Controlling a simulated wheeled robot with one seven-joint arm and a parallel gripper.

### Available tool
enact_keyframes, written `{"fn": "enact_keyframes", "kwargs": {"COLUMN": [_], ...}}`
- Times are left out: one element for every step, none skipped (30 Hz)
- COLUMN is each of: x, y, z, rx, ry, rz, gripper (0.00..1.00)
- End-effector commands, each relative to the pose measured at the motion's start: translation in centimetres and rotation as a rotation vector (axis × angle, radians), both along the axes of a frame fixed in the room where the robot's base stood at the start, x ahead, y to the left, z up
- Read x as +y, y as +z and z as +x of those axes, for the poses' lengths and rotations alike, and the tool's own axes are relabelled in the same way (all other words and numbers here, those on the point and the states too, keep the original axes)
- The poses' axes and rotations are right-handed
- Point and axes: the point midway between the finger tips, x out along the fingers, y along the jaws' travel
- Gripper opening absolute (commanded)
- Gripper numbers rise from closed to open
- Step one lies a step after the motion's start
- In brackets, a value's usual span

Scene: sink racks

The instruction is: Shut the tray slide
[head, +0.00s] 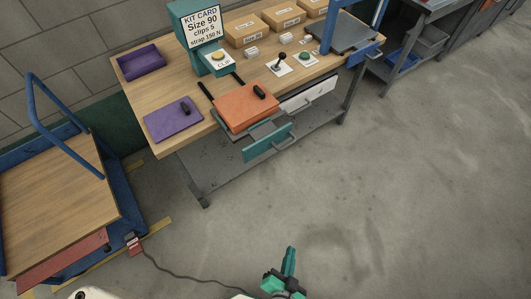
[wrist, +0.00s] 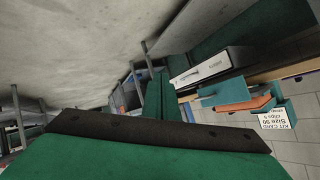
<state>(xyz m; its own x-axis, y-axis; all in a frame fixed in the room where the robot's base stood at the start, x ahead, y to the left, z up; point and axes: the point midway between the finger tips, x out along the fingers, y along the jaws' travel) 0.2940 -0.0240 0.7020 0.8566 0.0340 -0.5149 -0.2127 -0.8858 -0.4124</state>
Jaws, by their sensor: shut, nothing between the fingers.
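A teal-fronted sliding tray (head: 268,143), which I take to be the tray slide, sticks out from under the bench's front edge, with its dark inside partly showing. Its teal front carries a handle. An orange slab (head: 246,103) with a black handle lies above it at the bench edge, in front of two dark rails. In the wrist view the teal front (wrist: 224,94) is seen upside down, at right, with the orange slab (wrist: 258,104) beyond. My gripper (head: 290,254) is shut and empty over the open floor, well in front of the bench. Its teal fingers also show in the wrist view (wrist: 161,96).
A white drawer (head: 308,96) is right of the teal front. A purple slab (head: 173,120), purple bin (head: 142,62) and kit card stand (head: 202,30) are on the bench. A wooden-decked cart (head: 50,205) stands at left. A dark cable crosses the floor. Floor between me and the bench is clear.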

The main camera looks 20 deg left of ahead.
Motion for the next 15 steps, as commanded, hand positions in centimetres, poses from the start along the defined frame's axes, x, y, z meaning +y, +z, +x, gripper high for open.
{"fn": "enact_keyframes", "kwargs": {"x": [0.1, 0.3, 0.6, 0.9, 1.3, 1.7, 2.1, 2.5, 3.1, 3.5, 3.8, 4.3, 4.7, 5.0, 5.4], "y": [-1.5, -2.4, -3.4, -4.0, -4.5, -5.1, -5.4, -5.5, -5.5, -5.4, -5.2, -4.7, -4.2, -3.6, -2.6], "z": [1.7, 2.4, 3.5, 4.4, 5.2, 6.4, 7.3, 8.3, 9.5, 10.5, 11.5, 12.8, 13.8, 14.8, 16.0], "rx": [0.023, 0.040, 0.062, 0.075, 0.088, 0.102, 0.112, 0.120, 0.128, 0.133, 0.136, 0.138, 0.138, 0.136, 0.129], "ry": [-0.007, -0.008, -0.007, -0.005, 0.001, 0.010, 0.019, 0.031, 0.049, 0.064, 0.082, 0.108, 0.130, 0.154, 0.188], "rz": [0.072, 0.118, 0.180, 0.228, 0.276, 0.340, 0.389, 0.438, 0.503, 0.552, 0.599, 0.664, 0.712, 0.758, 0.818], "gripper": [0.00, 0.00, 0.00, 0.00, 0.00, 0.00, 0.00, 0.00, 0.00, 0.00, 0.00, 0.00, 0.00, 0.00, 0.00]}}
